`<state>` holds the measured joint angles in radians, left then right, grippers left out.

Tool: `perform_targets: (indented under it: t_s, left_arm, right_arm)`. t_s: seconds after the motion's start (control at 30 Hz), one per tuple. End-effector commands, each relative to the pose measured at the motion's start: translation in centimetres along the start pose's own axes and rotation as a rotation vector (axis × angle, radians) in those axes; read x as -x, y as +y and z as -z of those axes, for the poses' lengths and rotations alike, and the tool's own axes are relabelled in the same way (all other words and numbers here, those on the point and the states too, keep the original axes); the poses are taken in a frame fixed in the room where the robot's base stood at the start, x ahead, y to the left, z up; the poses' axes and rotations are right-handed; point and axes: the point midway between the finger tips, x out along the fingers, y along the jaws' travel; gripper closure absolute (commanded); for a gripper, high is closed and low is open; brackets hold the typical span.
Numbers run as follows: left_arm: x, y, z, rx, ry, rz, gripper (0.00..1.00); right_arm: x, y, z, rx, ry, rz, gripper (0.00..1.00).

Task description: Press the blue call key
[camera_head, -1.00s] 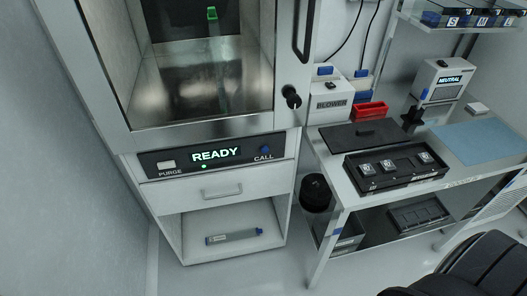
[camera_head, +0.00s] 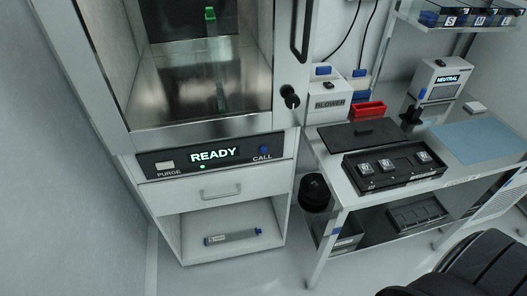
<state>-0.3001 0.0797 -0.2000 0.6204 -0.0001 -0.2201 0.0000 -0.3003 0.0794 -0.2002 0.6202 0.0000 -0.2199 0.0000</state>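The blue call key (camera_head: 264,150) is a small round blue button on the right of the dark control panel (camera_head: 182,166), above the label CALL. The panel sits below the chamber window of a tall grey cabinet. A lit display (camera_head: 214,154) in its middle reads READY, with a small green light under it. A pale PURGE key (camera_head: 165,165) is at the panel's left. Nothing covers the call key. Neither of my grippers is in view.
A drawer with a handle (camera_head: 221,191) is under the panel; a grey tube (camera_head: 232,237) lies in the open shelf below. A bench at right holds a black tray (camera_head: 394,166) and a red bin (camera_head: 369,109). A black rounded thing (camera_head: 470,270) fills the lower right corner.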

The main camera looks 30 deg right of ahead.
Motion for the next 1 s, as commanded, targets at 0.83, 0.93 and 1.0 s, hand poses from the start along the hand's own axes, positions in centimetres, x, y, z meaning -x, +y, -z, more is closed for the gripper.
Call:
perform_targets:
  t_s: [0.83, 0.93, 1.0]
  left_arm:
    - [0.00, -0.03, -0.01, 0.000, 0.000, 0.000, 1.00]
    - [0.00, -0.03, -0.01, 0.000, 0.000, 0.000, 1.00]
    - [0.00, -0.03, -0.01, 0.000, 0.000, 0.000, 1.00]
  right_arm:
    - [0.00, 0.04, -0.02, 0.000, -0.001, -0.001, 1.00]
    - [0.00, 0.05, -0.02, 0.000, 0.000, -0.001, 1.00]
    - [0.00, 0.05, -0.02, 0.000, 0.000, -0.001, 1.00]
